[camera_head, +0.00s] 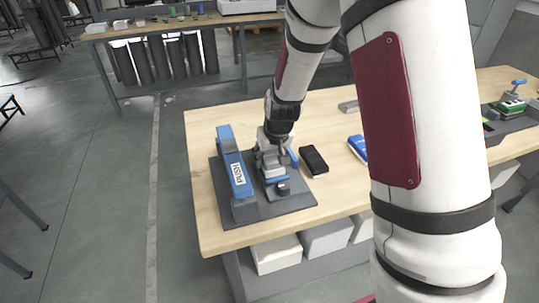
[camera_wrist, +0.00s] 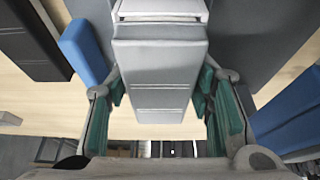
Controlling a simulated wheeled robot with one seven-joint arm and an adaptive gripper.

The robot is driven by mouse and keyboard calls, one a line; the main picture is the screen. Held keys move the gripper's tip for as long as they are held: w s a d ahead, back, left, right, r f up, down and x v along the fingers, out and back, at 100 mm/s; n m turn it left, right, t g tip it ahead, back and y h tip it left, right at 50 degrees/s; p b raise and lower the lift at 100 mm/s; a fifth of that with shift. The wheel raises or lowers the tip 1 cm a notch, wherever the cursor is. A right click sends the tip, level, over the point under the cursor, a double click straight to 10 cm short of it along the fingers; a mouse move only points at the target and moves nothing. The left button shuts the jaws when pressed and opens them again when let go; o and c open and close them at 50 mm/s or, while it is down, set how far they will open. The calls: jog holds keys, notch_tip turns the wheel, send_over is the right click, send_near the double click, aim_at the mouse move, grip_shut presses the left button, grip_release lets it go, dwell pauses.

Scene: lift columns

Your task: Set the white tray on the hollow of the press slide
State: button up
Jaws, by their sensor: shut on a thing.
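The white tray (camera_wrist: 160,65), a pale grey-white block with a stepped end, is between the green pads of my gripper (camera_wrist: 160,90). My gripper is shut on it. In the head view my gripper (camera_head: 272,148) points down at the press, and the tray is small and partly hidden there. The press has a dark grey base (camera_head: 240,208) and a blue bar (camera_head: 237,170) marked PUSH, left of my gripper. The slide's hollow is hidden under the tray and gripper, so I cannot tell whether the tray touches it.
A black box (camera_head: 313,160) lies just right of the press. A blue item (camera_head: 358,147) lies farther right, partly behind my arm. The wooden table (camera_head: 225,240) is bare at its front left. Pale bins (camera_head: 277,254) stand under it.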

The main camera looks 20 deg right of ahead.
jog(key=o, duration=1.2)
jog(key=shift+o, duration=0.8)
jog(key=shift+o, duration=1.1)
jog(key=shift+r+p, duration=1.9)
jog(key=shift+r, duration=1.55)
jog(key=shift+r, duration=0.1)
